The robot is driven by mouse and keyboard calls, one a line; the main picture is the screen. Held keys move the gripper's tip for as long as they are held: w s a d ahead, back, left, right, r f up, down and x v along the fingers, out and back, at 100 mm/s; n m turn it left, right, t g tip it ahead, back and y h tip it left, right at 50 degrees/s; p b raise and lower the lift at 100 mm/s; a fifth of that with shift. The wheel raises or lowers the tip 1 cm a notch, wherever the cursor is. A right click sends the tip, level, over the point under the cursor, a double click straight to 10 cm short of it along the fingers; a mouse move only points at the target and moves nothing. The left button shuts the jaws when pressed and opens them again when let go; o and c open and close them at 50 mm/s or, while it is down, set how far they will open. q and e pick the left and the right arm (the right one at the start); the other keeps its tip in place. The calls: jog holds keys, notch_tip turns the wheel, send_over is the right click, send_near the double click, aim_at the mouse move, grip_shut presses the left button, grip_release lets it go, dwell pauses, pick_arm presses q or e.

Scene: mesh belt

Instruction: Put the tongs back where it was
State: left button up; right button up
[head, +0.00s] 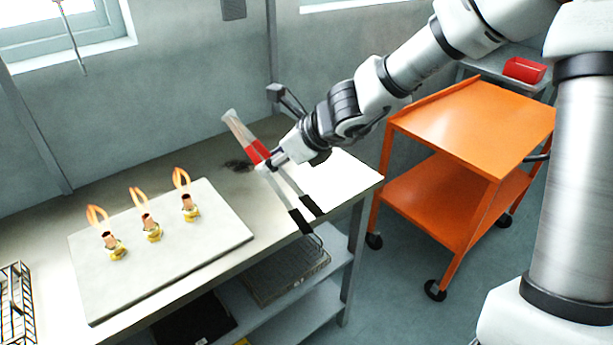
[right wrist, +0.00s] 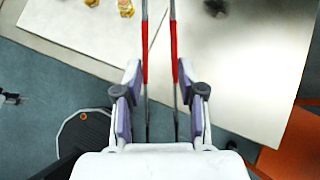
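The tongs (head: 284,186) are long, with thin metal arms, a red section and black handle ends. They slant over the right part of the bench, pale end at upper left, handles past the front edge. My right gripper (head: 268,164) is at their red part in the head view. In the right wrist view the fingers of my right gripper (right wrist: 160,72) press on the two red-sleeved rods of the tongs (right wrist: 146,50) from both sides. The tongs appear held above the bench top. My left gripper is not in view.
Three lit burners (head: 152,229) stand on a pale slab (head: 215,241) on the bench (head: 349,176). A wire rack (head: 16,300) is at the lower left. A dark smudge (head: 239,165) marks the bench behind the tongs. An orange cart (head: 470,118) stands to the right.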

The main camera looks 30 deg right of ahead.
jog(key=w+d+f+p, duration=0.2)
jog(key=w+d+p, duration=0.2)
jog(key=d+p, duration=0.1)
jog(key=w+d+f+p, duration=0.3)
jog(key=d+p, duration=0.3)
jog(key=d, duration=0.2)
jog(key=shift+w+d, duration=0.15)
jog(key=shift+w, duration=0.3)
jog(key=shift+f, duration=0.1)
jog(key=shift+s+f, duration=0.15)
jog(key=o, duration=0.5)
